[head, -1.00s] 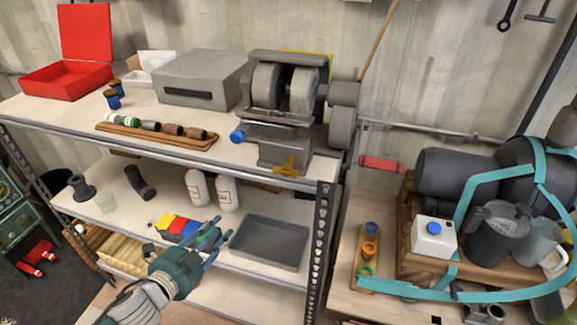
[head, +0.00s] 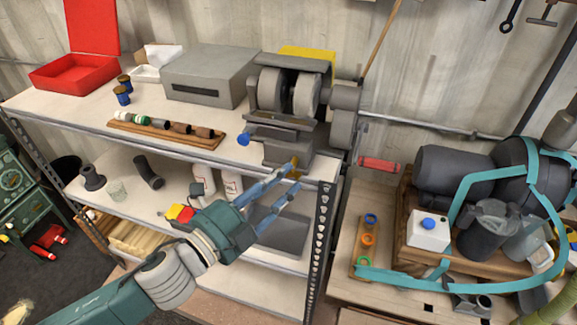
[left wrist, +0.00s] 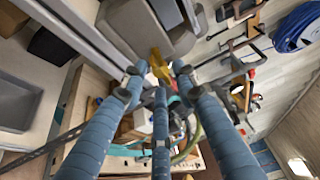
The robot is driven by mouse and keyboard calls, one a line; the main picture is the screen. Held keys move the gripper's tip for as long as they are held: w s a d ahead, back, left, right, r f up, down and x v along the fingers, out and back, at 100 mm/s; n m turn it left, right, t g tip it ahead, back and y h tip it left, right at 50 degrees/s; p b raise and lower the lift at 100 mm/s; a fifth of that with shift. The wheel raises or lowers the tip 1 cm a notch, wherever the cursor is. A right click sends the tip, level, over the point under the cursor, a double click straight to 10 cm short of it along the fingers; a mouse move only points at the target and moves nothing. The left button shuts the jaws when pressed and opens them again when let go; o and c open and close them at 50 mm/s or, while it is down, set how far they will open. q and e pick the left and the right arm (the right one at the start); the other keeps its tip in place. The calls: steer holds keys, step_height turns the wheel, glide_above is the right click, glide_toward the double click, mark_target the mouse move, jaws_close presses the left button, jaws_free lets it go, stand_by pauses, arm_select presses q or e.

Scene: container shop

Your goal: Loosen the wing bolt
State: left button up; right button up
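The wing bolt (head: 295,161) is yellow-brown and sits low on the front of the grey bench grinder (head: 288,140), at the front edge of the upper shelf. In the head view it is partly hidden by my left fingertips. My left gripper (head: 294,179) reaches up from the lower left, its blue fingers spread and their tips close to the bolt. In the left wrist view the yellow bolt (left wrist: 159,63) shows just beyond the three fingertips, between the two upper ones. I cannot tell whether any finger touches it. My right gripper is not in view.
A blue knob (head: 243,139) sticks out left of the bolt. The perforated shelf post (head: 322,235) stands right and below. A wooden rack (head: 190,139) lies on the upper shelf. A grey tray (head: 283,236) is under my left fingers. A cluttered bench (head: 345,290) is at right.

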arm_select(q)
steer(key=shift+x, duration=1.1)
jaws_close()
